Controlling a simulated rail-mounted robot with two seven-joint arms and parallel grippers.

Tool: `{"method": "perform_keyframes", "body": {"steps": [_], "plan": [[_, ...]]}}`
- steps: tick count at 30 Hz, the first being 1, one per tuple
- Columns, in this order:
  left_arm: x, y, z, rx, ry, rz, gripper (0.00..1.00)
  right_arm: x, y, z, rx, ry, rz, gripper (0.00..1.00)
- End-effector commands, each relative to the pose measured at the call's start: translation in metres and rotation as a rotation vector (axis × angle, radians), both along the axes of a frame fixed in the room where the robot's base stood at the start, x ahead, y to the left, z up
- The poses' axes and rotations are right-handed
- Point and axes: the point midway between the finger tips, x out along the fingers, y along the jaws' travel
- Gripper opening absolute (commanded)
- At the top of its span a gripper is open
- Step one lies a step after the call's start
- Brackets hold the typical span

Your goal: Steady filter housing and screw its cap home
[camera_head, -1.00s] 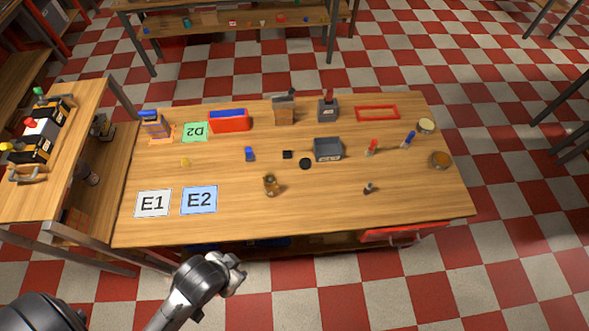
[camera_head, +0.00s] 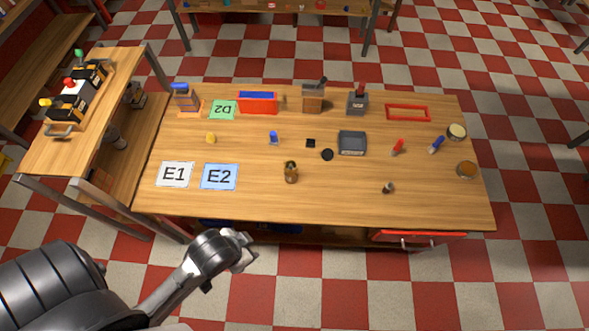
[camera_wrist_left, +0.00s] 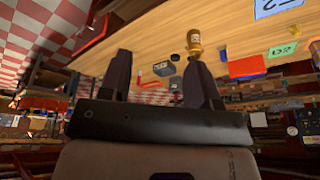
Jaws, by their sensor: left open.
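A small amber-brown cylinder (camera_head: 291,173), which looks like the filter housing, stands upright on the workbench near its front middle. It also shows in the left wrist view (camera_wrist_left: 194,42), beyond the fingers. A flat black disc (camera_head: 327,155), possibly the cap, lies behind and to the right of it. My left gripper (camera_head: 244,252) hangs in front of the bench's front edge, apart from the housing. In the left wrist view its two fingers (camera_wrist_left: 159,75) are spread, with nothing between them. My right gripper is in neither current view.
The workbench (camera_head: 400,212) carries E1 (camera_head: 174,174) and E2 (camera_head: 220,177) cards at the left. A grey bin (camera_head: 352,142), red frame (camera_head: 408,112) and red-blue box (camera_head: 257,102) stand farther back. A side shelf (camera_head: 65,150) adjoins at left. The front strip is mostly clear.

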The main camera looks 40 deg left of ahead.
Motion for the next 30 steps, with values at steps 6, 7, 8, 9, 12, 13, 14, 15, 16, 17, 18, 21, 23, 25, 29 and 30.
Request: {"method": "perform_keyframes", "body": {"steps": [6, 7, 8, 9, 12, 13, 14, 15, 16, 17, 18, 21, 23, 25, 29, 30], "plan": [[0.0, 0.0, 0.0, 0.0, 0.0, 0.0, 0.78, 0.0, 0.001, 0.0, 0.005, 0.0, -0.003, 0.88], [0.0, 0.0, 0.0, 0.0, 0.0, 0.0, 0.81, 0.0, 0.002, 0.0, 0.005, 0.0, -0.004, 0.88], [0.0, 0.0, 0.0, 0.0, 0.0, 0.0, 0.83, 0.0, 0.002, 0.0, 0.005, 0.0, -0.004, 0.88], [0.0, 0.0, 0.0, 0.0, 0.0, 0.0, 0.87, 0.0, 0.002, 0.0, 0.005, 0.0, -0.004, 0.88], [0.0, 0.0, 0.0, 0.0, 0.0, 0.0, 0.93, 0.0, 0.001, 0.0, 0.005, 0.0, -0.004, 0.88], [0.0, 0.0, 0.0, 0.0, 0.0, 0.0, 0.93, 0.0, 0.001, 0.0, 0.005, 0.0, -0.004, 0.88], [0.0, 0.0, 0.0, 0.0, 0.0, 0.0, 0.93, 0.0, 0.001, 0.0, 0.005, 0.0, -0.004, 0.88], [0.0, 0.0, 0.0, 0.0, 0.0, 0.0, 0.93, 0.0, 0.001, 0.0, 0.005, 0.0, -0.004, 0.88], [0.0, 0.0, 0.0, 0.0, 0.0, 0.0, 0.93, 0.0, 0.001, 0.0, 0.005, 0.0, -0.004, 0.88], [0.0, 0.0, 0.0, 0.0, 0.0, 0.0, 0.93, 0.0, 0.001, 0.0, 0.004, 0.0, -0.003, 0.88], [0.001, 0.0, -0.001, 0.0, -0.002, 0.0, 0.93, 0.0, 0.001, -0.001, 0.004, 0.0, -0.003, 0.88], [0.009, 0.0, -0.005, 0.001, -0.021, 0.0, 0.93, 0.0, 0.001, -0.008, 0.003, -0.001, -0.001, 0.88], [0.018, 0.0, -0.009, 0.001, -0.045, 0.0, 0.93, 0.0, 0.0, -0.017, 0.0, -0.001, 0.0, 0.88], [0.034, 0.0, -0.014, 0.001, -0.084, -0.001, 0.93, 0.0, -0.001, -0.03, -0.002, -0.001, 0.001, 0.88], [0.074, 0.006, -0.021, 0.021, -0.191, -0.011, 0.93, 0.0, -0.002, -0.063, -0.005, -0.001, 0.004, 0.88], [0.088, 0.008, -0.022, 0.03, -0.229, -0.015, 0.93, 0.0, -0.002, -0.074, -0.007, -0.001, 0.004, 0.88]]}}
